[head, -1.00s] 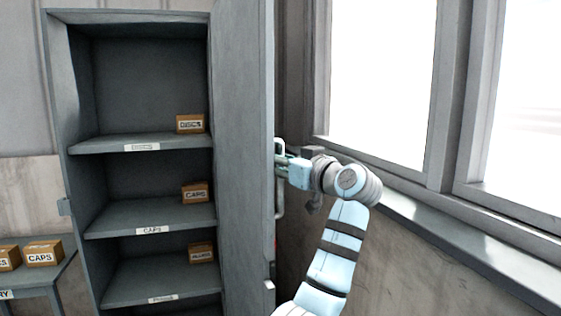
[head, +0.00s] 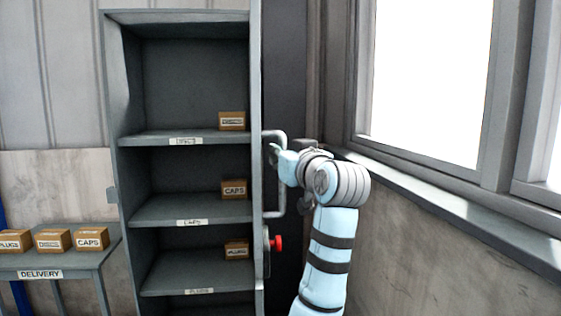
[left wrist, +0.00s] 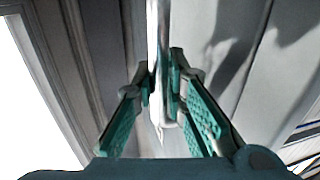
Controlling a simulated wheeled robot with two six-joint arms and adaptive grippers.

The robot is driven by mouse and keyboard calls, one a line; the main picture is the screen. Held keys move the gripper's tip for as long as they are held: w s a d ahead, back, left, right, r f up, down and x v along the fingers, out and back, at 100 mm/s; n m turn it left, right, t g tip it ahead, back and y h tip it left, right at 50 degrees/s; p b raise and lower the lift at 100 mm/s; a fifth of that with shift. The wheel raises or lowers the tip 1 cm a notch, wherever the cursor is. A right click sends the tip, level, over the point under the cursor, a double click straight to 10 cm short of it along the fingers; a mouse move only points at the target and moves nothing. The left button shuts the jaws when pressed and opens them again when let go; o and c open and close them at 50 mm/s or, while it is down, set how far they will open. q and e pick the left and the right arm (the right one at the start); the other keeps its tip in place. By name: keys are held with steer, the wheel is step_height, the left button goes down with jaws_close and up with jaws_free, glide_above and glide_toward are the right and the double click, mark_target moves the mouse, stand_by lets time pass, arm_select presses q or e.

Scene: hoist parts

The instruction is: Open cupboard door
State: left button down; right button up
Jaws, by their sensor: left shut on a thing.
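The grey cupboard (head: 112,150) stands open in the head view, its shelves showing. Its door (head: 256,60) is swung out and seen nearly edge-on at the right of the opening. A pale upright bar handle (head: 283,200) stands out from the door's right side. My left gripper (head: 275,154) is at the upper part of this handle, shut on it. In the left wrist view the handle (left wrist: 153,35) runs upright between the two green-padded fingers of the gripper (left wrist: 161,85). My right gripper is in neither view.
Boxes (head: 234,189) sit on the cupboard shelves. A delivery table (head: 85,260) with several boxes stands at the left. A red knob (head: 277,243) is on the door below the handle. A window sill (head: 440,205) runs along the right wall close to my arm.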

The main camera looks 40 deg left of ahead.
arm_select(q)
steer(key=shift+s+a, duration=0.1)
steer(key=c, duration=1.6)
jaws_free()
steer(key=shift+s, duration=0.15)
steer(key=v, duration=0.7)
steer(key=shift+s, duration=0.1)
